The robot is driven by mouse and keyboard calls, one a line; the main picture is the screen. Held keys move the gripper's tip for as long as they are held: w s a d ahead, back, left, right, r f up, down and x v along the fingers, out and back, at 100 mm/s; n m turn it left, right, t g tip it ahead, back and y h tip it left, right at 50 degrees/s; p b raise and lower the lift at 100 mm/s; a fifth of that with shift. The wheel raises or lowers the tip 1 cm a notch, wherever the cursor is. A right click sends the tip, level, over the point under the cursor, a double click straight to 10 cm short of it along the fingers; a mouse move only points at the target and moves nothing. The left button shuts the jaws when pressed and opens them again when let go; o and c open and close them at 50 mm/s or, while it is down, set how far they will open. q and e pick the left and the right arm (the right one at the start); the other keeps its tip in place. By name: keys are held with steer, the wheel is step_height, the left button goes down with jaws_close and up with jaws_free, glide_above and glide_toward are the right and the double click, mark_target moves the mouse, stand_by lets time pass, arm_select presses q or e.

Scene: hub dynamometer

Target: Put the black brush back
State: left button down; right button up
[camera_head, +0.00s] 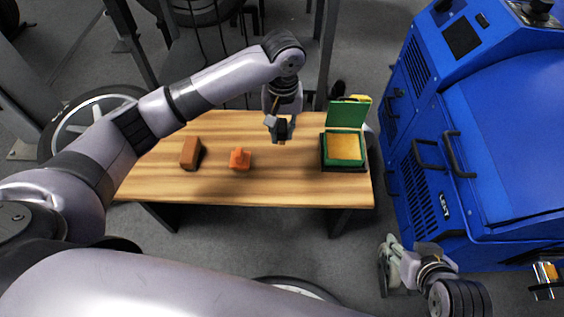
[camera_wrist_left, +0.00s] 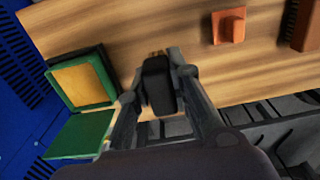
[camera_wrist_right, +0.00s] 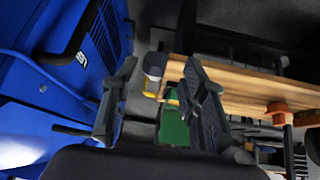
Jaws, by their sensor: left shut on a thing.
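The black brush (camera_wrist_left: 158,84) is between the fingers of my left gripper (camera_wrist_left: 160,90), which is shut on it. In the head view my left gripper (camera_head: 281,128) is above the back middle part of the wooden table (camera_head: 285,190), with the dark brush (camera_head: 282,130) partly hidden by the fingers. A green box (camera_head: 343,162) with a yellow inside and a raised lid stands at the right end of the table, to the right of my left gripper. My right gripper (camera_head: 392,262) is low in front of the blue machine, off the table; its wrist view shows it open and empty (camera_wrist_right: 155,100).
An orange block (camera_head: 240,159) and a brown block (camera_head: 191,153) are on the table to the left. A large blue machine (camera_head: 470,130) stands right of the table. A wheel (camera_head: 85,125) is behind the table's left end. The table between the orange block and the green box is clear.

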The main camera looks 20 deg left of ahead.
arm_select(q)
steer(key=b, duration=0.2)
glide_above(282, 167)
step_height(282, 167, down, 6)
step_height(282, 167, down, 4)
steer(key=shift+r+b, duration=0.1)
steer(key=shift+b, duration=0.55)
step_height(282, 167, down, 4)
steer(key=shift+r+b, duration=0.15)
steer(key=shift+b, duration=0.6)
arm_select(e)
steer(key=w+a+r+t+y, duration=0.2)
steer(key=w+r+t, duration=0.3)
steer(key=r, duration=0.4)
steer(key=w+a+r+t+y, duration=0.2)
steer(key=w+r+t, duration=0.3)
steer(key=r+t, duration=0.3)
step_height(282, 167, up, 2)
steer(key=shift+a+r+n+t, duration=0.25)
steer(key=shift+a+n+t, duration=0.05)
steer(key=shift+a, duration=0.4)
steer(key=shift+w+f, duration=0.1)
arm_select(q)
steer(key=c, duration=1.5)
jaws_free()
steer(key=shift+o, duration=0.2)
arm_select(e)
steer(key=shift+f, duration=0.25)
